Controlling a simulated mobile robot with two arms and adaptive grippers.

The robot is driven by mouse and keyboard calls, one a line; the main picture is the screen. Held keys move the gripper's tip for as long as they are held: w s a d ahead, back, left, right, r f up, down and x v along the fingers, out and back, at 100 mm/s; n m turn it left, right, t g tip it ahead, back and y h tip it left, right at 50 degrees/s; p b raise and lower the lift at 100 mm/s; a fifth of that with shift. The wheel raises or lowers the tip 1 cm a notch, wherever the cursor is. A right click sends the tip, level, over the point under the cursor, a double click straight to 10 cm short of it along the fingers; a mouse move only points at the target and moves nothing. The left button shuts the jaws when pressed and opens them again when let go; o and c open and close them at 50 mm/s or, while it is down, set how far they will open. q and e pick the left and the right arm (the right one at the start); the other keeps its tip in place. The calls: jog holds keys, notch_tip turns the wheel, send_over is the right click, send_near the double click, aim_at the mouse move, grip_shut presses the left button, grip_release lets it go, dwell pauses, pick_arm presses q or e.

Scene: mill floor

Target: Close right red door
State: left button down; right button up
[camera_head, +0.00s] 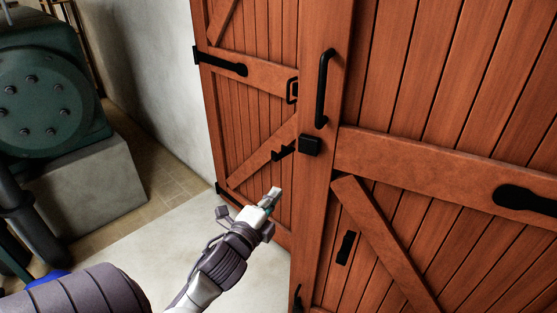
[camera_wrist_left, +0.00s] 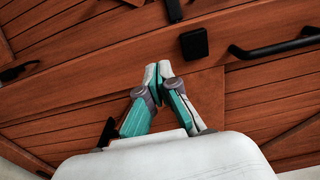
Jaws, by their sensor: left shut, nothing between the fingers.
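The right red door (camera_head: 430,100) is a plank door with diagonal and cross braces, filling the right of the head view. It bears a long black handle (camera_head: 323,88) and a square black latch block (camera_head: 310,145) near its free edge. That edge overlaps the left red door (camera_head: 262,110) in the picture; I cannot tell how wide any gap is. My left gripper (camera_head: 275,192) is shut and empty, left of and below the latch block. In the left wrist view its closed fingertips (camera_wrist_left: 158,70) point at red planks near the block (camera_wrist_left: 194,43); contact is unclear. My right gripper is out of view.
A green round machine (camera_head: 45,100) sits on a concrete block (camera_head: 90,185) at the left. A pale wall (camera_head: 150,70) stands behind it. Bare floor (camera_head: 125,250) lies between the block and the doors. Black hinges (camera_head: 220,62) jut from the left door.

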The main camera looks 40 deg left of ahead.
aim_at(301, 160)
pick_arm(q)
jog(key=p+x, duration=0.2)
jog(key=x, duration=1.2)
jog(key=shift+p, duration=0.4)
jog(key=shift+s, duration=0.1)
